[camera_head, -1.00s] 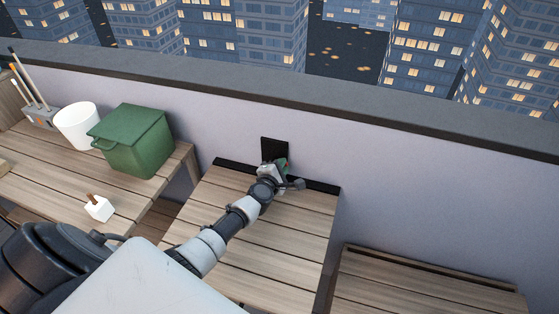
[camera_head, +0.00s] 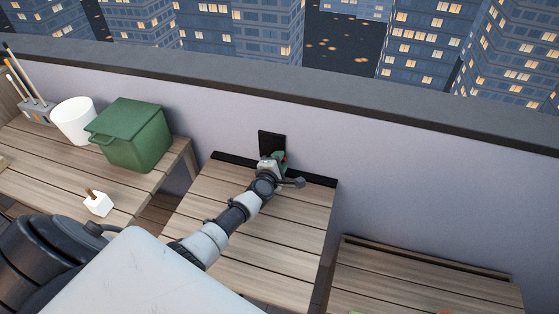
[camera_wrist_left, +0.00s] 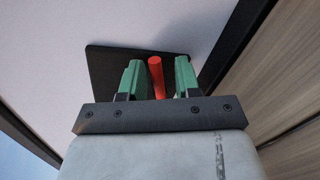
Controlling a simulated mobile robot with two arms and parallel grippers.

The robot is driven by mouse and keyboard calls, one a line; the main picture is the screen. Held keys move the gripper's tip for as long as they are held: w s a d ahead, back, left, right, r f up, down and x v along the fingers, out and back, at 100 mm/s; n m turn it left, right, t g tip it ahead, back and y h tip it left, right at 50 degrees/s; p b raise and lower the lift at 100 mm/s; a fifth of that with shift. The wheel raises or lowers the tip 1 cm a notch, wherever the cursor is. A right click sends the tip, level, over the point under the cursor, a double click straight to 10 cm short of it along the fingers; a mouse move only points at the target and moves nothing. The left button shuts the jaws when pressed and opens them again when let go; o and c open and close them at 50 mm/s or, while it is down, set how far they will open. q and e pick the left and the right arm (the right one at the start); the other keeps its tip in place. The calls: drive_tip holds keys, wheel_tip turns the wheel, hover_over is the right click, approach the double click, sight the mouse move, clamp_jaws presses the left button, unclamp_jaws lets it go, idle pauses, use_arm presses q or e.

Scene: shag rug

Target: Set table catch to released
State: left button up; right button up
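The table catch shows as a red bar (camera_wrist_left: 156,77) in front of a black plate (camera_wrist_left: 105,70) on the pale wall. In the head view the black plate (camera_head: 271,143) stands just above the back edge of the wooden folding table (camera_head: 262,236). My left gripper (camera_head: 280,160) is at the plate. In the left wrist view its two green fingers (camera_wrist_left: 158,75) stand apart on either side of the red bar, with a visible gap on both sides. The bar's far end is hard to make out. My right gripper is not in view.
A green lidded bin (camera_head: 131,135), a white bucket (camera_head: 74,122) and a small white block with a brown stick (camera_head: 98,204) stand on the left table. Another wooden surface (camera_head: 425,280) lies at the lower right. The wall (camera_head: 420,190) runs behind everything.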

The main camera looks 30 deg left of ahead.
use_arm(q)
drive_tip(key=shift+o, duration=0.2)
drive_tip(key=shift+r, duration=0.1)
drive_tip(key=shift+s+d+r+p, duration=0.1)
drive_tip(key=shift+s+p, duration=0.2)
drive_tip(key=shift+s, duration=0.05)
drive_tip(key=p+v, duration=0.2)
drive_tip(key=v, duration=0.7)
drive_tip(key=shift+p, duration=0.35)
drive_tip(key=shift+s, duration=0.5)
